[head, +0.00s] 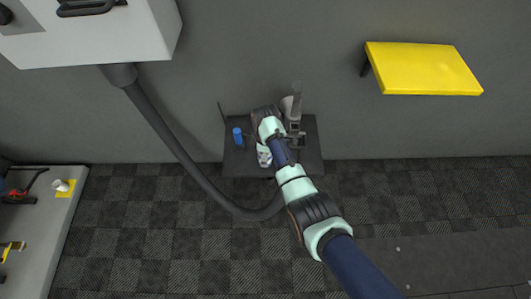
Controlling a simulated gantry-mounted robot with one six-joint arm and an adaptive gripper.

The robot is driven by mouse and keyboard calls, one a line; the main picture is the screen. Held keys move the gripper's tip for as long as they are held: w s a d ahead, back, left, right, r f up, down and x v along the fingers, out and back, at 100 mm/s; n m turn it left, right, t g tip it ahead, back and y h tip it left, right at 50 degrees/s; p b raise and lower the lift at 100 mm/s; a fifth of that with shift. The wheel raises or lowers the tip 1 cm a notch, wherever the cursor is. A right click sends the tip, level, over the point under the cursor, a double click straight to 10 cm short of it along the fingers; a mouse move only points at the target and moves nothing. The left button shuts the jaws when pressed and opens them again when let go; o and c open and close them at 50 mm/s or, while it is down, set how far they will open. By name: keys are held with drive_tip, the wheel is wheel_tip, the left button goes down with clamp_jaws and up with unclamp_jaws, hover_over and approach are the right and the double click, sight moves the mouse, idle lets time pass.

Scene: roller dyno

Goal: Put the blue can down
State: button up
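The blue can (238,136) is upright at the left part of a small dark table (232,165) against the wall. My arm reaches in from the lower right and bends over this table. My gripper (249,138) is small and dark against the dark tabletop, just right of the can. I cannot tell whether its fingers touch the can or are open or shut. I also cannot tell whether the can rests on the table or is held just above it.
A grey device (294,110) stands at the table's back right. A whitish object (264,156) shows beside my arm. A thick dark hose (180,150) hangs from a white cabinet (95,35). A yellow shelf (425,70) is at right, a grey bench (50,220) at left.

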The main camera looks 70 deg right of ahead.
wheel_tip(320, 180, up, 12)
drive_tip(key=p, duration=0.6)
drive_tip(key=shift+r+p, duration=0.15)
drive_tip(key=shift+p, duration=0.2)
drive_tip(key=w+a+r+t+h, duration=0.2)
drive_tip(key=w+a+r, duration=0.1)
drive_tip(key=w+a, duration=0.4)
drive_tip(key=w+a+r+t, duration=0.2)
drive_tip(key=a+r, duration=0.2)
drive_tip(key=a, duration=0.4)
drive_tip(key=w+a+r+m+t, duration=0.1)
drive_tip(key=a+r, duration=0.3)
drive_tip(key=a, duration=0.4)
drive_tip(key=w+a+r+m+t, duration=0.1)
drive_tip(key=w+a+r+t, duration=0.2)
drive_tip(key=a, duration=0.4)
drive_tip(key=shift+a+r+t, duration=0.4)
drive_tip(key=shift+r+t, duration=0.1)
drive_tip(key=shift+r, duration=0.35)
drive_tip(key=shift+o, duration=0.2)
drive_tip(key=s+a+r+t+y, duration=0.1)
drive_tip(key=s+a+r+t, duration=0.1)
drive_tip(key=s+a+r, duration=0.1)
drive_tip(key=s+a+r+m+t+y, duration=0.1)
drive_tip(key=s+a+r, duration=0.1)
drive_tip(key=a+r, duration=0.4)
drive_tip(key=shift+s+a+t, duration=0.4)
drive_tip(key=shift+a, duration=0.3)
drive_tip(key=shift+o, duration=0.3)
drive_tip(key=shift+w, duration=0.1)
